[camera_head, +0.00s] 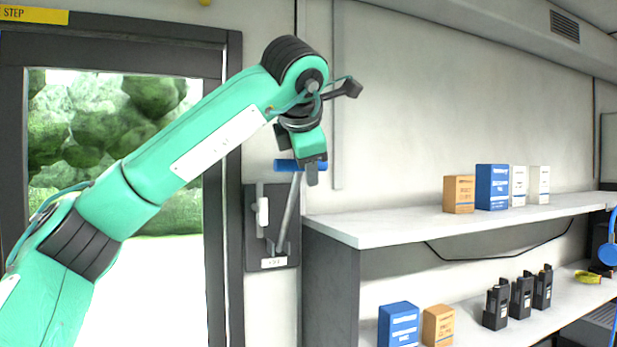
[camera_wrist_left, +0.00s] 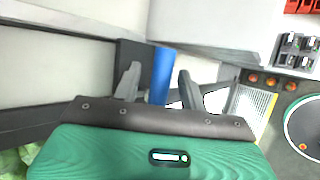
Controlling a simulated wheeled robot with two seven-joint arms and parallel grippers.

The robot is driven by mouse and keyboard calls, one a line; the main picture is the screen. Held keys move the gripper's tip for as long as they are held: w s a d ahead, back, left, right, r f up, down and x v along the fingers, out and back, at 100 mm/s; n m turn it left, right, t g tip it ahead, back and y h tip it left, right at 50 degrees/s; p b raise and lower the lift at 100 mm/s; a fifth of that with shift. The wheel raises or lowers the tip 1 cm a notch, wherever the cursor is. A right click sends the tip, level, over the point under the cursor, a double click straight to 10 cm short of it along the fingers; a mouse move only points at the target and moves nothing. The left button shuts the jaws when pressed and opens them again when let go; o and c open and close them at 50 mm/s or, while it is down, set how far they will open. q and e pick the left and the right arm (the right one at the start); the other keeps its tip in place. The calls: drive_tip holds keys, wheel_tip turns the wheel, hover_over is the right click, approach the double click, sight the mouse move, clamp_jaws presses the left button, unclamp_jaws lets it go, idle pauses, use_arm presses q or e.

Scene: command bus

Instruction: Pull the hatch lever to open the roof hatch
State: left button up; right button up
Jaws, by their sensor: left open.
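The hatch lever is a grey shaft (camera_head: 288,212) with a blue grip (camera_head: 286,165) across its top. It stands up, tilted slightly right, from a dark wall plate (camera_head: 253,258) beside the door frame. My left gripper (camera_head: 312,176) is at the blue grip in the head view and partly covers it. In the left wrist view the blue grip (camera_wrist_left: 163,72) shows between the two fingers of my left gripper (camera_wrist_left: 158,86), which are open. I cannot tell whether they touch it. The roof hatch does not show. My right gripper is not in view.
A white shelf (camera_head: 400,228) with several boxes stands right of the lever, its near corner close to the plate. A lower shelf (camera_head: 465,325) holds boxes and several black radios (camera_head: 521,295). A dark-framed glazed door (camera_head: 225,200) is at left, behind my left arm.

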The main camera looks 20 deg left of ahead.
use_arm(q)
drive_tip(key=b+v, duration=0.2)
drive_tip(key=v, duration=0.9)
drive_tip(key=shift+d, duration=0.2)
